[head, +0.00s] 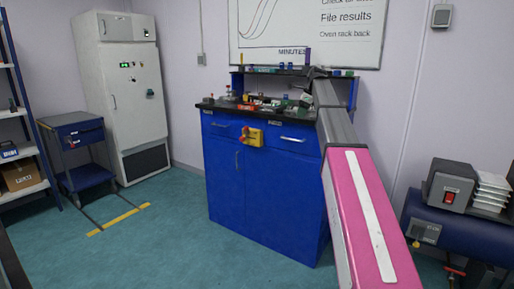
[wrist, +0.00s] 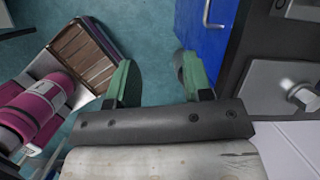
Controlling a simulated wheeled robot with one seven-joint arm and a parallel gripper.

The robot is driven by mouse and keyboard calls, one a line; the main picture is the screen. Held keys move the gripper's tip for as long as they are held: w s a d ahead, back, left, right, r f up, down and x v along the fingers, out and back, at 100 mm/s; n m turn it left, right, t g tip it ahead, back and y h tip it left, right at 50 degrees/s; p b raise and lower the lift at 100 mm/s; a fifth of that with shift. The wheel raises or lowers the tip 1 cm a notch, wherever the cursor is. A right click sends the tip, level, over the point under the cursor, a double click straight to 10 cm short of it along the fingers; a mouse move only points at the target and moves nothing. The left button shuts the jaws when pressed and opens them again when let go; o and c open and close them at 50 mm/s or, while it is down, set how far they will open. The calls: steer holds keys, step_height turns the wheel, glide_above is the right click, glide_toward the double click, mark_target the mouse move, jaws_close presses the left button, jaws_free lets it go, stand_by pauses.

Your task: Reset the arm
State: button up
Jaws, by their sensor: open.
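My gripper (wrist: 155,80) shows in the wrist view with its two green fingers spread wide apart. Nothing is between them; teal floor shows through the gap. In the head view my pink and grey arm reaches forward from the lower right to the blue cabinet (head: 262,185). Its far end is over the right part of the cluttered black bench top, where the gripper itself cannot be made out. In the wrist view a blue panel (wrist: 207,30) is just beyond the right finger.
Small items crowd the bench top (head: 312,116). A white cabinet (head: 135,95) and blue cart (head: 80,145) stand left. A blue machine (head: 470,235) is at the right. Teal floor (head: 170,240) is clear in front, with a yellow strip (head: 118,219) on it.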

steer(key=s+a+f+n+g+h, duration=0.1)
steer(key=s+f+n, duration=0.5)
steer(key=f, duration=0.9)
steer(key=s+a+f+n+h, duration=0.1)
steer(key=s+f+n, duration=0.3)
steer(key=s+f, duration=0.7)
steer(key=s+f+n+g+h, duration=0.1)
steer(key=s+f+n, duration=1.1)
steer(key=s+f, duration=0.7)
step_height(320, 180, down, 4)
steer(key=shift+s+f, duration=0.1)
steer(key=shift+s, duration=0.3)
steer(key=shift+a, duration=0.1)
steer(key=shift+d, duration=0.5)
